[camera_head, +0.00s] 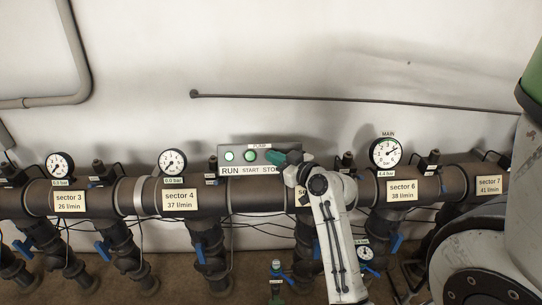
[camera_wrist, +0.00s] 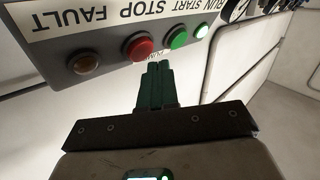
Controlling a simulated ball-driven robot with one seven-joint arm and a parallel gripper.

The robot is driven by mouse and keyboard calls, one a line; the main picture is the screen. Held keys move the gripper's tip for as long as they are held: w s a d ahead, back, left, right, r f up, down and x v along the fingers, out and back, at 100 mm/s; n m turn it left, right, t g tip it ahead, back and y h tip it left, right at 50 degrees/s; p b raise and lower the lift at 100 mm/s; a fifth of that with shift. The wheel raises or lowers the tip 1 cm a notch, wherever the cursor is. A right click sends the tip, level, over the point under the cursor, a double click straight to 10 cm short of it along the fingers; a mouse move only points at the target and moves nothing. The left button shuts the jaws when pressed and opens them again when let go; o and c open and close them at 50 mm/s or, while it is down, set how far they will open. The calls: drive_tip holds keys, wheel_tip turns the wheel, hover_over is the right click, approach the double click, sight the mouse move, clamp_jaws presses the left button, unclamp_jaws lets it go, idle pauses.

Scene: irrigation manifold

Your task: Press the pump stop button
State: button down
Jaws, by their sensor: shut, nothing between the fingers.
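The pump control panel (camera_head: 226,155) is a grey box on the pipe, with RUN, START and STOP lettering in the head view. In the wrist view the panel (camera_wrist: 110,42) appears upside down. Its red stop button (camera_wrist: 139,46) sits between the green start button (camera_wrist: 178,38) and the amber fault lamp (camera_wrist: 84,62). My gripper (camera_head: 272,156) covers the stop button in the head view. In the wrist view my gripper's green fingers (camera_wrist: 158,66) are together and empty, with tips just below the red and green buttons in the picture. Contact with the stop button is not visible.
A lit run lamp (camera_wrist: 201,30) is beside the start button. The main gauge (camera_head: 386,153) and sector 4 gauge (camera_head: 172,162) stand on the large pipe (camera_head: 240,199), with blue-handled valves below. A thin rail (camera_head: 400,102) crosses the wall above. The wall above the panel is mostly clear.

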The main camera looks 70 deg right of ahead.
drive_tip(key=shift+d+f, duration=0.1)
idle(0.3)
drive_tip(key=shift+w+d+f+b, duration=0.15)
drive_tip(key=shift+w+d+b, duration=0.1)
drive_tip(key=shift+b, duration=0.25)
drive_tip(key=shift+w+d+f+b, duration=0.1)
drive_tip(key=shift+d+f+b, duration=0.1)
drive_tip(key=shift+d+b, duration=0.25)
idle(0.7)
drive_tip(key=shift+a, duration=0.1)
drive_tip(key=shift+s+a+r+p, duration=0.35)
drive_tip(key=shift+a+r+p, duration=0.1)
drive_tip(key=shift+a, duration=0.25)
drive_tip(key=a, duration=0.1)
drive_tip(key=s+a+r+p, duration=0.1)
drive_tip(key=a+r+p, duration=0.1)
drive_tip(key=a, duration=0.1)
drive_tip(key=shift+s+r, duration=0.25)
drive_tip(key=shift+s, duration=0.05)
idle(0.4)
idle(0.7)
